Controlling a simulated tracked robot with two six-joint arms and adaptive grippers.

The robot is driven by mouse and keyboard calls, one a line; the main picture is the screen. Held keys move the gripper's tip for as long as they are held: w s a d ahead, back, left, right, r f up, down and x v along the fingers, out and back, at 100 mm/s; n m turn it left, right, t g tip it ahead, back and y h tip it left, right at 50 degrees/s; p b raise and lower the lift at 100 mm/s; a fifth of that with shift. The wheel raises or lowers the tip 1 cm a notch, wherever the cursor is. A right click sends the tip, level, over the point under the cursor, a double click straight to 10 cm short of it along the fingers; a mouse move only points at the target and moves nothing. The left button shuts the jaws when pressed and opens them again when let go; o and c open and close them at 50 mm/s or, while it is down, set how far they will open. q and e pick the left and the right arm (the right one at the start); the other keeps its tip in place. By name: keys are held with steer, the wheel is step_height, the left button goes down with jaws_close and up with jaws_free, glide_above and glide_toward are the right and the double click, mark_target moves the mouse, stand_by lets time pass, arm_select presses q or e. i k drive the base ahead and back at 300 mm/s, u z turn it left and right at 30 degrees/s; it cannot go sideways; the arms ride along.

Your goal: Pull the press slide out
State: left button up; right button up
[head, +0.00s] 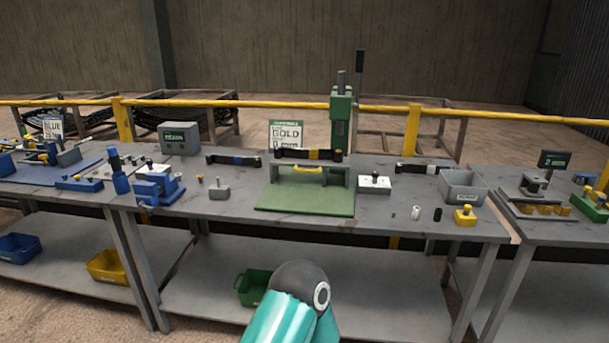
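A green press stands at the middle of the workbench, with its upright column (341,118) at the back and a dark lever (359,72) pointing up. In front of the column is a low green housing with a yellow handle (307,170) across its top front. A flat green plate (300,203) lies before it on the bench. I cannot tell which of these parts is the slide. A teal link with a dark rounded joint, part of my own arm, shows at the bottom centre. Neither of my grippers is in view.
The bench front (235,208) is partly clear.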

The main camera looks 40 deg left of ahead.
mark_target(275, 164)
steer(key=u, duration=0.9)
steer(key=i, duration=0.25)
steer(key=u, duration=0.95)
steer(key=i, duration=0.75)
steer(key=z, duration=0.2)
steer(key=k, duration=0.85)
steer(key=u, duration=0.2)
steer(key=i, duration=0.85)
steer(key=z, duration=0.1)
